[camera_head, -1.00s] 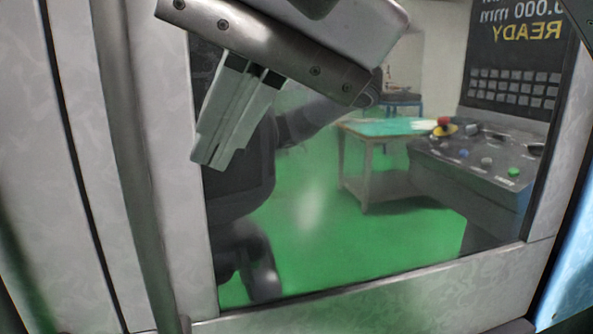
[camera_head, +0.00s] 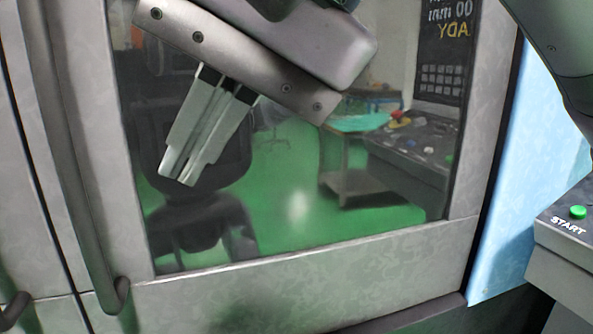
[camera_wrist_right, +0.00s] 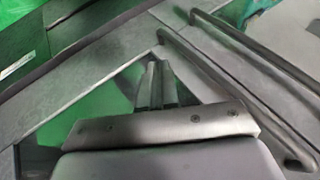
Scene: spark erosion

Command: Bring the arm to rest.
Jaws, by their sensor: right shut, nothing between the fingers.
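My right gripper (camera_head: 177,176) hangs in front of the machine door's window in the head view, pointing down and left. Its two pale fingers are together with nothing between them. In the right wrist view the fingers (camera_wrist_right: 159,72) also show, empty, with the door handles beyond them. The gripper looks clear of the door, though the exact gap cannot be told. My left gripper is in neither view.
The grey machine door (camera_head: 300,275) has a long vertical handle (camera_head: 85,200) left of the gripper. Its window (camera_head: 300,225) reflects a green floor, a table and a console.

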